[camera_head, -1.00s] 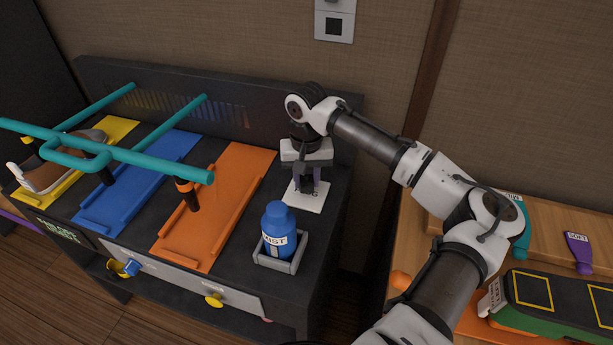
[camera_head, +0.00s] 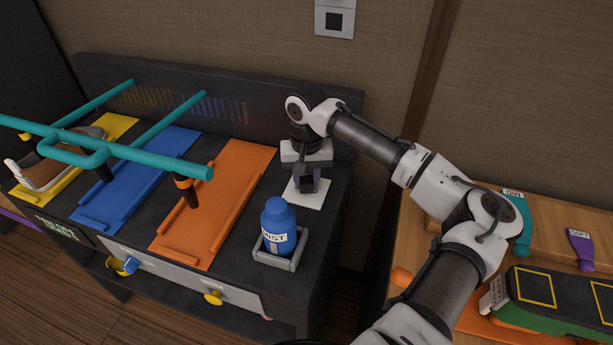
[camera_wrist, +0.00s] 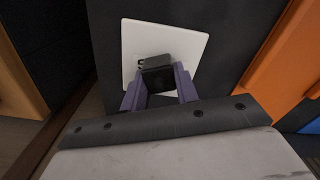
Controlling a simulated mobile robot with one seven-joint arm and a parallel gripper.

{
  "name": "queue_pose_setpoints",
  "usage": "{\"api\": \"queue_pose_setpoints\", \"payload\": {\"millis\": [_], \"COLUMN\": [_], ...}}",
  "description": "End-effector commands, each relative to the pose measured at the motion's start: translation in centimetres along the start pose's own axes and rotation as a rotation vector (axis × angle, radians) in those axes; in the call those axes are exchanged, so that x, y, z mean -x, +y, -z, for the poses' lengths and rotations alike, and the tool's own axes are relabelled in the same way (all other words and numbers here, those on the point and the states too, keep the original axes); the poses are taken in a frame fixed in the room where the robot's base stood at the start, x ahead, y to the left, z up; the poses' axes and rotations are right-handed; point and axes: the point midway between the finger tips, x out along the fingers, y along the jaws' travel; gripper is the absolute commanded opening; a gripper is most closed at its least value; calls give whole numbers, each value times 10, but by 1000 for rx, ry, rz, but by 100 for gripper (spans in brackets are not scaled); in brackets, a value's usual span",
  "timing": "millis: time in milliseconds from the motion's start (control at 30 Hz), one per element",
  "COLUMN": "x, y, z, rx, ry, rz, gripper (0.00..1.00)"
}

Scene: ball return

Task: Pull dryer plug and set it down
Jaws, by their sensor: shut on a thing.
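A small black block, which I take as the dryer plug (camera_wrist: 157,73), is between the purple fingers of my gripper (camera_wrist: 160,88) in the wrist view. The gripper is shut on it. In the head view my gripper (camera_head: 308,182) points down over a white square plate (camera_head: 310,201) on the dark bench top. The same white plate (camera_wrist: 138,36) shows beneath the plug in the wrist view, with its lettering mostly covered. I cannot tell whether the plug touches the plate. No cord is visible.
A blue MIST bottle (camera_head: 278,222) stands in a grey holder (camera_head: 291,262) in front of the plate. Orange (camera_head: 228,200) and blue (camera_head: 140,175) lanes lie to the left, under teal bars (camera_head: 150,158). A wooden table (camera_head: 560,222) with tools is at the right.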

Motion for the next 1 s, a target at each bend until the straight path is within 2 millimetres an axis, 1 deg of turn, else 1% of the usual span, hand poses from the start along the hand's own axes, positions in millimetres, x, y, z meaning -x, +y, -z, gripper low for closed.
{"api": "queue_pose_setpoints", "payload": {"millis": [33, 67, 233, 533, 667, 767, 1000], "x": [-2, -1, -1, 0, 11, 28, 84], "y": [0, 0, 0, 0, 0, 0, -1], "z": [0, 0, 0, 0, 1, 1, 1], "rx": [0, 0, 0, 0, 0, 0, 0], "ry": [0, 0, 0, 1, 3, 4, 3], "rz": [1, 0, 0, 0, 0, 0, 1], "gripper": [0, 33, 55, 56, 56, 56, 56]}}
